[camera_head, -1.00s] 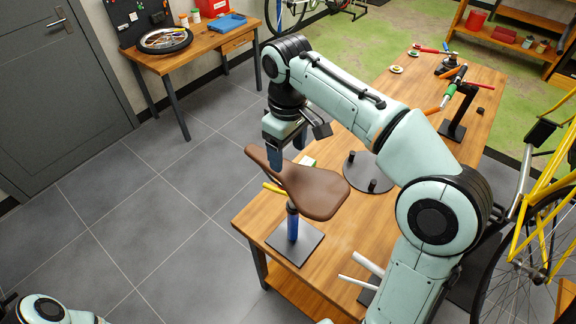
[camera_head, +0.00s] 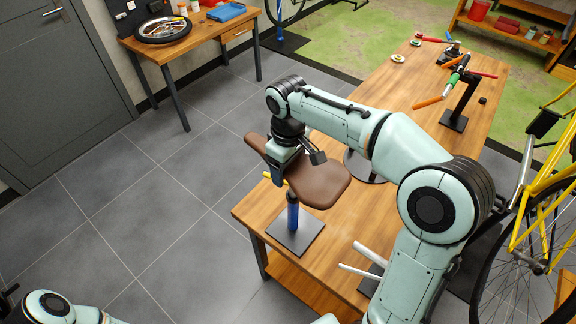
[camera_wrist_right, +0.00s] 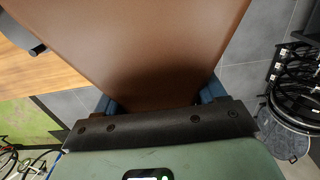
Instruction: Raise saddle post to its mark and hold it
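The brown saddle (camera_head: 322,182) sits on top of a blue post (camera_head: 293,215), which stands upright on a square dark base plate (camera_head: 296,240) at the table's near left corner. A yellow lever (camera_head: 269,176) shows under the saddle. I cannot make out a mark on the post. My right gripper (camera_head: 280,170) is down over the saddle's narrow left part. In the right wrist view its blue fingers are wide apart, one on each side of the saddle (camera_wrist_right: 150,50); contact is not clear. Of my left arm only links show at bottom left; its gripper is not visible.
The wooden table (camera_head: 330,232) runs to the back right. White rods (camera_head: 368,255) lie close to the right of the base plate. A dark clamp stand (camera_head: 460,105) with coloured handles is farther back. A yellow bicycle (camera_head: 545,195) stands at right. Open floor lies left.

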